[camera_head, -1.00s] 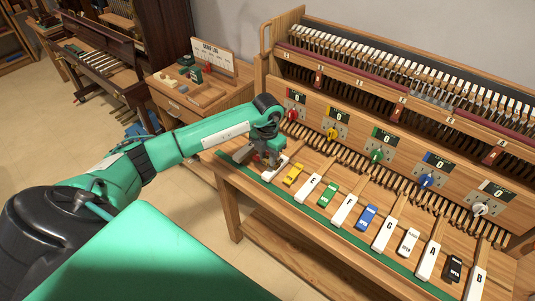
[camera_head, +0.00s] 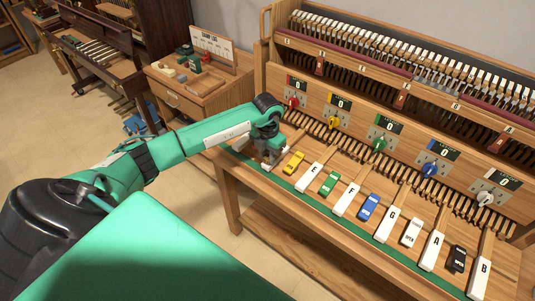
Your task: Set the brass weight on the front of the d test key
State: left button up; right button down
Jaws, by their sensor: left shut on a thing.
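My left gripper (camera_head: 269,159) is shut, low over the left end of the key row. The brass weight between its fingers is mostly hidden by the gripper and too small to make out clearly. The white key under and beside the gripper, left of the E key (camera_head: 309,177), is mostly covered, and its letter cannot be read. I cannot tell whether the weight touches that key. My right gripper is not in view.
A yellow block (camera_head: 292,162) lies just right of the gripper, with green (camera_head: 329,183) and blue (camera_head: 368,207) blocks further along. Coloured knobs, such as the red one (camera_head: 293,103), stand on the panel behind. A side cabinet (camera_head: 196,95) is at the back left.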

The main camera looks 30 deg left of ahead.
aim_at(268, 157)
pick_arm(q)
jog(key=shift+f+b, duration=0.7)
jog(key=shift+f, duration=0.15)
jog(key=o, duration=1)
jog(key=shift+r, duration=0.15)
jog(key=shift+r, duration=0.35)
jog(key=shift+r+b, duration=1.7)
jog(key=shift+r, duration=4.75)
